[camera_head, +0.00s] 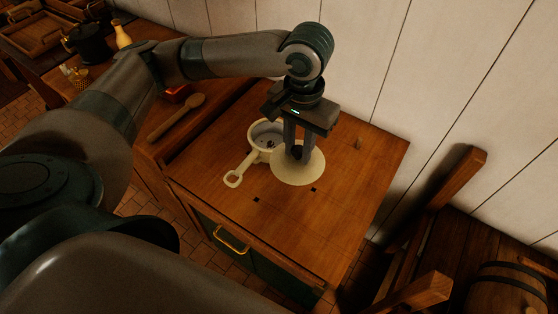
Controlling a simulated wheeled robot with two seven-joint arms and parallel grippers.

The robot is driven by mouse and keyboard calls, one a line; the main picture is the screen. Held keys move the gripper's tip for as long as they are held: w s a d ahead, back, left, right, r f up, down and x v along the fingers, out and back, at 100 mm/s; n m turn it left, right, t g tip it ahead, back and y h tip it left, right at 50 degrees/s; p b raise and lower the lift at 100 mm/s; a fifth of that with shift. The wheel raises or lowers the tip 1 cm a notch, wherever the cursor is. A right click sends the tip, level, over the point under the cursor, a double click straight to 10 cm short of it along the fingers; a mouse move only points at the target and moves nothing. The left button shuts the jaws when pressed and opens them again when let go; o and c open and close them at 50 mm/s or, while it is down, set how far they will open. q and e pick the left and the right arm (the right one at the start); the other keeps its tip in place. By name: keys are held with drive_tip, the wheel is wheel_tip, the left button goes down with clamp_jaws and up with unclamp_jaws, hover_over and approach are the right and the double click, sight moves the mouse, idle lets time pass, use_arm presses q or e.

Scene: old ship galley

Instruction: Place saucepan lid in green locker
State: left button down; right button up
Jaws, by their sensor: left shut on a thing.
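The saucepan lid (298,172) is a pale cream disc with a dark knob, over the wooden top (345,180) of the locker. My left gripper (297,152) points down at the lid and is shut on its knob. I cannot tell whether the lid rests on the top or hangs just above it. A cream saucepan (262,134) with a looped handle stands just left of the lid, partly behind it. The green locker (258,262) is below the wooden top, with a brass handle (230,240) on its front; its inside is hidden. My right gripper is out of view.
A counter at the left holds a wooden spoon (176,117), a dark pot (88,44) and a yellowish bottle (121,35). A pale plank wall stands behind. A wooden frame (432,215) and a barrel (505,290) are at the right. The top's right part is clear.

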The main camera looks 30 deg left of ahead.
use_arm(q)
drive_tip(key=s+d+f+m+p, duration=0.2)
drive_tip(key=s+d+m, duration=0.3)
drive_tip(key=m, duration=0.5)
drive_tip(key=s+d+f+m+p, duration=0.2)
drive_tip(key=s+d+m, duration=0.2)
drive_tip(key=s+m, duration=0.4)
drive_tip(key=m, duration=0.3)
drive_tip(key=shift+s+d+f+m, duration=0.3)
drive_tip(key=shift+s+d+f, duration=0.05)
drive_tip(key=shift+d, duration=0.05)
drive_tip(key=w+a+f+p, duration=0.2)
drive_tip(key=w+f, duration=0.5)
drive_tip(key=w, duration=0.4)
drive_tip(key=shift+w, duration=0.25)
